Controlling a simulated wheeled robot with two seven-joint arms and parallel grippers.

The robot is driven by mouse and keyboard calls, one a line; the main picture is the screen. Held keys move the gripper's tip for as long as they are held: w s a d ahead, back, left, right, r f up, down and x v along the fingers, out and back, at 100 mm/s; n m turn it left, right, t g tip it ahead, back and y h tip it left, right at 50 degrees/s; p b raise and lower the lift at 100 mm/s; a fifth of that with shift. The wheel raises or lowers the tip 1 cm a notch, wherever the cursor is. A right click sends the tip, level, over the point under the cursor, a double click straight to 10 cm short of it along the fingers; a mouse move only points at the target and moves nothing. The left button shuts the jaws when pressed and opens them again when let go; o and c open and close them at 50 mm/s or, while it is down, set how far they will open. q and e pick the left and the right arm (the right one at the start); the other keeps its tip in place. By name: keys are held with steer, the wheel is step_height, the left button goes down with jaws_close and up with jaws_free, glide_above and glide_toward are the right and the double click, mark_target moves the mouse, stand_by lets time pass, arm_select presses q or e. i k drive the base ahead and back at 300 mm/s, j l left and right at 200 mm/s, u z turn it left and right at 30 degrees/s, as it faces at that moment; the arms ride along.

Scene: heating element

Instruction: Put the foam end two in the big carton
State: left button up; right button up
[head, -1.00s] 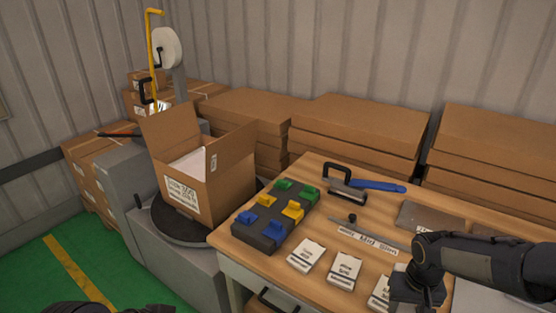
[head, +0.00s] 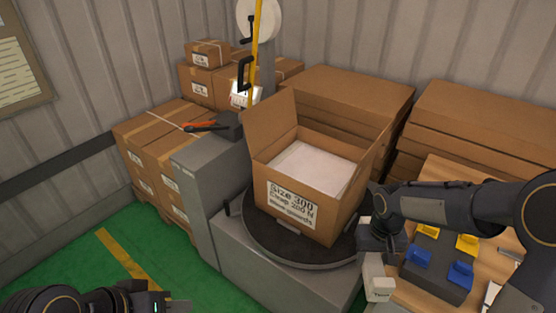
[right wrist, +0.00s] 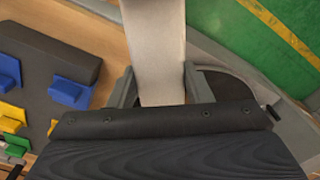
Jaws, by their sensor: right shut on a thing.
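The big carton (head: 300,207) stands open on a dark round turntable in the middle of the head view. Its flaps are up, a label faces me, and a white sheet or pad (head: 305,165) lies inside. My right gripper (head: 378,252) is shut on a pale block with a small label, which I take as foam end two (head: 379,285). It hangs below the gripper, right of the carton and outside it. In the right wrist view the pale piece (right wrist: 155,45) sits between both fingers. My left gripper (head: 165,305) is at the bottom left, partly cut off; its jaws are unclear.
The turntable (head: 262,238) rests on a grey stand. The wooden table at right holds a dark block (head: 432,262) with blue and yellow clips. A tape dispenser, a grey cabinet (head: 205,180) and stacked boxes (head: 160,150) stand behind and left. Green floor is clear at lower left.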

mark_target(335, 180)
steer(key=i+j+u, duration=0.2)
steer(key=i+j, duration=0.6)
steer(key=i+l, duration=0.1)
steer(key=i, duration=0.4)
steer(key=u, duration=0.05)
